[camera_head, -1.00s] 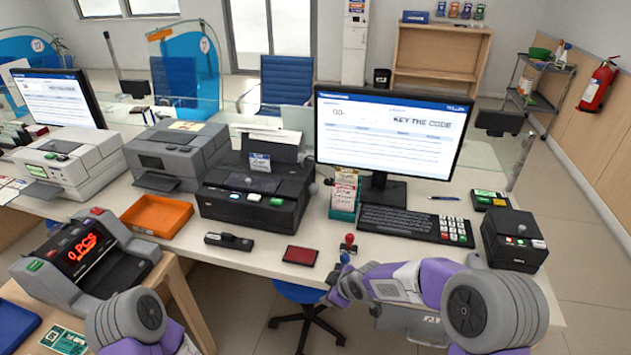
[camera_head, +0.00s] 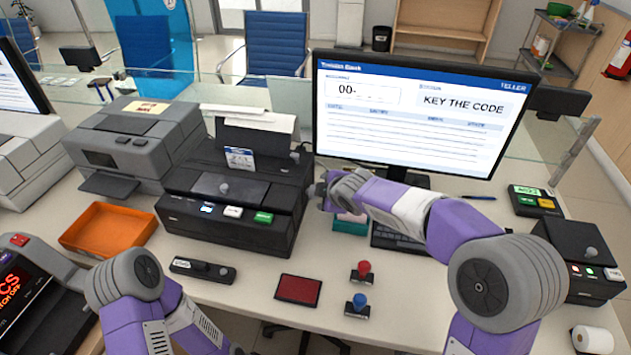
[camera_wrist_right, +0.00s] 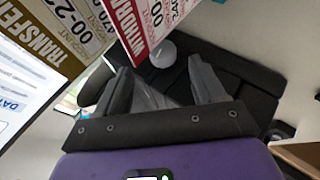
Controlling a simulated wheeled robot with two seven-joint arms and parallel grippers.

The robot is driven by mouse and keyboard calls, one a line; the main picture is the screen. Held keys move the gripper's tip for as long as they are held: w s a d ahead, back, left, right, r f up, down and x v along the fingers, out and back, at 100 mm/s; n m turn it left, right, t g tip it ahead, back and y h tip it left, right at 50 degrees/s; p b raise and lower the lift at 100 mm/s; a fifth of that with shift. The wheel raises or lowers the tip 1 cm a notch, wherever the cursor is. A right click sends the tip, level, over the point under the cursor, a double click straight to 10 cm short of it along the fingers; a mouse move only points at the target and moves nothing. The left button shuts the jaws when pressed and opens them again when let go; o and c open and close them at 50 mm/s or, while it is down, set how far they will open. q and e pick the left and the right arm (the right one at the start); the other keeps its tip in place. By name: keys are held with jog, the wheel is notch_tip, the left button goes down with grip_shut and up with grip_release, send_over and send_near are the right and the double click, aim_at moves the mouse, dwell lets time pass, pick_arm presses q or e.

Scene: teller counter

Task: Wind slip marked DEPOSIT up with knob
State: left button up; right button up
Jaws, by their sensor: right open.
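The black slip machine (camera_head: 235,200) stands in the middle of the counter, with a blue-headed slip (camera_head: 239,159) upright in it; its marking is too small to read. A small knob (camera_head: 295,156) shows at the machine's right side. My right gripper (camera_head: 322,190) is just right of the machine, open and empty. In the right wrist view, a round grey knob-like part (camera_wrist_right: 168,47) lies just beyond the open fingers (camera_wrist_right: 162,75), apart from them. Slips marked TRANSFER (camera_wrist_right: 40,42) and WITHDRAWAL (camera_wrist_right: 140,25) hang close above the fingers. My left gripper is out of the picture.
The teal slip holder (camera_head: 350,224) is partly hidden behind my right arm. The monitor (camera_head: 415,115) shows KEY THE CODE. A red pad (camera_head: 299,289), red stamp (camera_head: 363,271), blue stamp (camera_head: 358,305) and orange tray (camera_head: 108,228) lie in front.

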aim_at(312, 192)
jog(key=shift+b+x, duration=0.8)
jog(key=shift+x, duration=2.75)
jog(key=shift+s, duration=0.1)
jog(key=c, duration=1.1)
jog(key=shift+o, duration=0.2)
jog(key=shift+s+a+f+n+t, duration=0.15)
jog(key=shift+a+n+t, duration=0.15)
jog(key=shift+t, duration=0.6)
jog(key=shift+d+f+n+t+h, duration=0.15)
jog(key=shift+n+t+h, duration=0.15)
jog(key=shift+t, duration=0.8)
jog(key=shift+s+n+t, duration=0.1)
jog(key=shift+n+t, duration=0.2)
jog(key=shift+t, duration=0.7)
